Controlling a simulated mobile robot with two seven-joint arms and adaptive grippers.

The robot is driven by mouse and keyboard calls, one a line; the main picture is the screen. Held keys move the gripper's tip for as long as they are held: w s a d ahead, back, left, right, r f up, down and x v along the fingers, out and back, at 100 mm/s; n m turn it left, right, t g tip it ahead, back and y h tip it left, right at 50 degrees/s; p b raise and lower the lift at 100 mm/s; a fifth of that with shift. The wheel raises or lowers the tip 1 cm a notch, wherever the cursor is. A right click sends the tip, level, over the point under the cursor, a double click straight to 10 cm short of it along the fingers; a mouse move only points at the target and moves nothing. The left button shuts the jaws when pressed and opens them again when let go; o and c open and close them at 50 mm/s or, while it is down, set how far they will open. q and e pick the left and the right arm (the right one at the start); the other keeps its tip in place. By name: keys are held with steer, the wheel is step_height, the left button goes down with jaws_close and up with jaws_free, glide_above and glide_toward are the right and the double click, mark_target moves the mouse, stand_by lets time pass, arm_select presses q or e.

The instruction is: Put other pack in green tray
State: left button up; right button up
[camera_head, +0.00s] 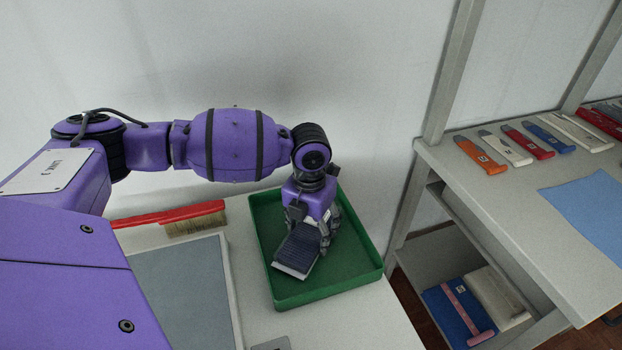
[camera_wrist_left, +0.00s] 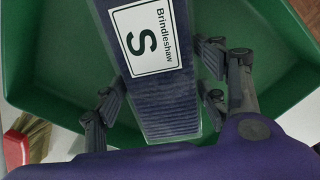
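A dark blue pack (camera_head: 297,247) with a pale edge is over the green tray (camera_head: 331,294), within its walls. My left gripper (camera_head: 318,235) points down into the tray, its fingers on either side of the pack and shut on it. In the left wrist view the pack (camera_wrist_left: 165,105) shows a white label reading "Brindleshaw S". My right gripper is not in view.
A red-handled brush (camera_head: 190,218) and a grey panel (camera_head: 185,285) lie left of the tray. A lower shelf holds a blue pack (camera_head: 447,315) and a cream one (camera_head: 497,300).

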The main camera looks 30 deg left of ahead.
mark_target(310, 229)
arm_select(q)
steer(key=o, duration=0.4)
steer(key=shift+r, duration=0.1)
step_height(310, 229, up, 12)
steer(key=shift+r+p, duration=0.15)
steer(key=shift+p, duration=0.2)
